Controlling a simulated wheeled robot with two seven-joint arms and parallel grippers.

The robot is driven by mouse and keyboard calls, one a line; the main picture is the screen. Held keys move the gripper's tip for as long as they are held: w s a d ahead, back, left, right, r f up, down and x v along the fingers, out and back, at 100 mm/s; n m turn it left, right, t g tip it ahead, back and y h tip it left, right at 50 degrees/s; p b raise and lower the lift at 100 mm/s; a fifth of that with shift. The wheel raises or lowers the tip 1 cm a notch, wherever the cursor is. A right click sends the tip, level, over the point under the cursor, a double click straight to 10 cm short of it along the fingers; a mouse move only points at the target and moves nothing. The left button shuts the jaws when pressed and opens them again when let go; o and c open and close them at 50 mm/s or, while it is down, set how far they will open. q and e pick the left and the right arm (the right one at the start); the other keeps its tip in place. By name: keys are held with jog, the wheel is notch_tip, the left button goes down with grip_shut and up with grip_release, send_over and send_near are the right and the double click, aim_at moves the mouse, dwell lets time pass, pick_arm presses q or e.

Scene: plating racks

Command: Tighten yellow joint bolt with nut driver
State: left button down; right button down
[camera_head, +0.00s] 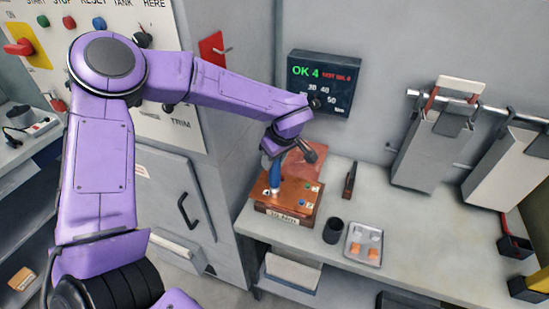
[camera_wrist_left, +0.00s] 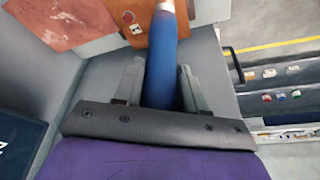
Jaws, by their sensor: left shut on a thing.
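My left gripper (camera_head: 275,155) is shut on a blue-handled tool, the nut driver (camera_head: 273,177). In the left wrist view the blue handle (camera_wrist_left: 162,65) lies between the two grey fingers. In the head view the tool stands roughly upright over the left part of a copper-coloured joint plate (camera_head: 287,190). Its lower end is at or close to the plate; contact cannot be told. A green spot (camera_head: 307,187) and a blue spot (camera_head: 302,203) mark the plate's right side. I cannot make out a yellow bolt; the tool and gripper may hide it. My right gripper is out of view.
A small tray (camera_head: 363,247) with white and orange pieces and a dark cup (camera_head: 332,231) stand right of the plate on the grey bench (camera_head: 415,245). A dark tool (camera_head: 350,180) stands behind them. A wall display (camera_head: 325,83) reads "OK 4". A cabinet (camera_head: 165,180) is at left.

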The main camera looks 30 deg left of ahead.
pick_arm(q)
jog(key=shift+r, duration=3)
jog(key=shift+w, duration=0.1)
